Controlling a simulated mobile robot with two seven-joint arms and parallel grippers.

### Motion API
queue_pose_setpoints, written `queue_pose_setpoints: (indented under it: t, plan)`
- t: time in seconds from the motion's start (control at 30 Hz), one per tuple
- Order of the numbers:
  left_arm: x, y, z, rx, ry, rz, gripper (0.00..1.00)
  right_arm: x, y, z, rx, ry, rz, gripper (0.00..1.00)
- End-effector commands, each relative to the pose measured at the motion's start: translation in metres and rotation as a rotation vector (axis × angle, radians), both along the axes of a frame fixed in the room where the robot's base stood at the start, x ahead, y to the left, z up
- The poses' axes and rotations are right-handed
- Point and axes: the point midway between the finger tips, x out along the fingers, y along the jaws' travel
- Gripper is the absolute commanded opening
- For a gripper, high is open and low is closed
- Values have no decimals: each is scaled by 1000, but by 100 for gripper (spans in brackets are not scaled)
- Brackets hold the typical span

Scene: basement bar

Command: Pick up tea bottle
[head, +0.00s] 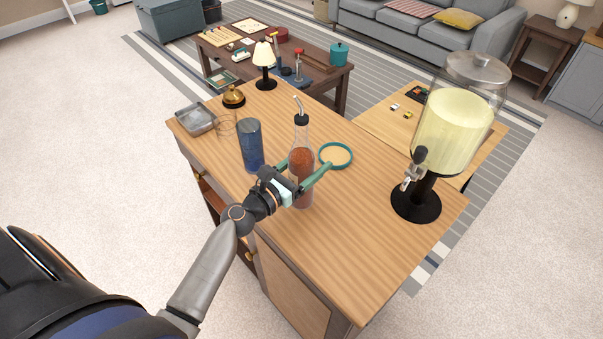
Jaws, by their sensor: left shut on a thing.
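The tea bottle (302,188) is a clear bottle with reddish-brown contents, a black cap and a thin pour spout. It stands upright at the near side of the wooden bar counter. My right gripper is not in view.
On the counter (330,245), a dark blue tumbler (251,146) stands just left of the bottle. A large drink dispenser (452,130) stands at the right end. A bell (233,97), tray (196,119) and small lamp (264,60) are farther back.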

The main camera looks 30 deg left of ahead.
Motion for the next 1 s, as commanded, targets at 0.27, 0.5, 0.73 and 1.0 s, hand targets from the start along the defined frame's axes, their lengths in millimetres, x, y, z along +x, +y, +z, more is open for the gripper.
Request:
queue_pose_setpoints:
  t: [0.27, 0.5, 0.73, 1.0]
  plan:
    - [0, 0, 0, 0, 0, 0, 28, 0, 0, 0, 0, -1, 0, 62]
    - [0, 0, 0, 0, 0, 0, 1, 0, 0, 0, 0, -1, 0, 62]
    - [0, 0, 0, 0, 1, -1, 0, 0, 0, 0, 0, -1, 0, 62]
    - [1, 0, 3, 0, -5, 0, 0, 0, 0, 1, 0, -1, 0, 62]
